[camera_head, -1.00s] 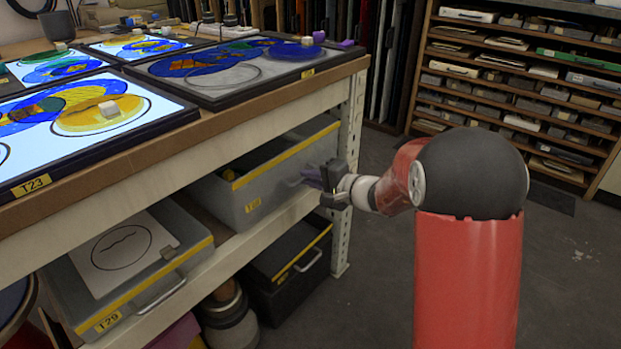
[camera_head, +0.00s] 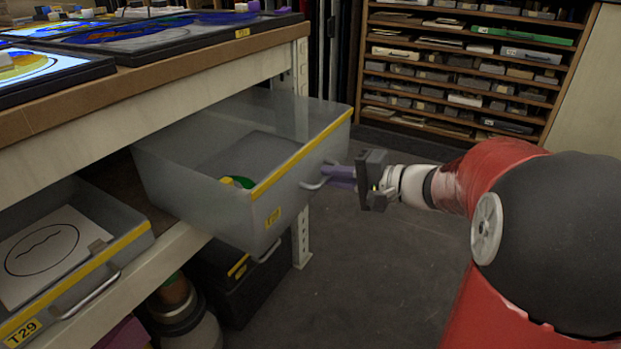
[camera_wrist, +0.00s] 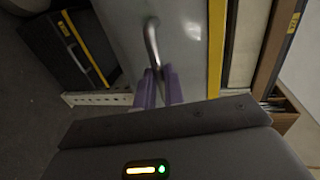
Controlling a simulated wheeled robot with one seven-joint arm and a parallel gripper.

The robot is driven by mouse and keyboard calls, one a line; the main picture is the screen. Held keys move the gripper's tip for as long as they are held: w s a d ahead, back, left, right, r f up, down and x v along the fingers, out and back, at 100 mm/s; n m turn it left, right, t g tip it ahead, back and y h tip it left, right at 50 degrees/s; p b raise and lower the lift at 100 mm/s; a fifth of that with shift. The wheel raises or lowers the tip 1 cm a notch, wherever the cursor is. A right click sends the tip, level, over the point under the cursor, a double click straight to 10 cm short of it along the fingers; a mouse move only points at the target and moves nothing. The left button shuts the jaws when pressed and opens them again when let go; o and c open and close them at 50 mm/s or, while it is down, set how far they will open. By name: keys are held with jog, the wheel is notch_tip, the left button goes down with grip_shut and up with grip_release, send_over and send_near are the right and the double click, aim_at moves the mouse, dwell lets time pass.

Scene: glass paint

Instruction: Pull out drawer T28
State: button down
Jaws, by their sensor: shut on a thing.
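Drawer T28 (camera_head: 235,211) is a grey translucent bin with a yellow strip along its front rim and a yellow label (camera_head: 272,217). It stands well out from the shelf under the workbench. A green and yellow item (camera_head: 237,182) lies inside it near the front. My gripper (camera_head: 338,175) is at the drawer's front, its purple fingers shut on the metal handle (camera_head: 313,185). In the wrist view the gripper (camera_wrist: 158,84) meets the curved handle (camera_wrist: 152,42) on the grey drawer front.
Drawer T29 (camera_head: 110,258), holding a white sheet with a drawn circle, is at the lower left. A black bin (camera_head: 262,290) sits below T28. The workbench (camera_head: 190,62) carries glass panels. A shelving rack (camera_head: 455,75) stands behind; floor between is clear.

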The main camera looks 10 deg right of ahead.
jog(key=shift+f+b+v, duration=0.25)
jog(key=shift+b+v, duration=0.05)
jog(key=shift+v, duration=1)
jog(key=shift+f, duration=0.1)
jog(key=c, duration=1.5)
grip_release()
jog(key=shift+s+d, duration=0.1)
jog(key=v, duration=0.7)
jog(key=shift+s+d, duration=0.2)
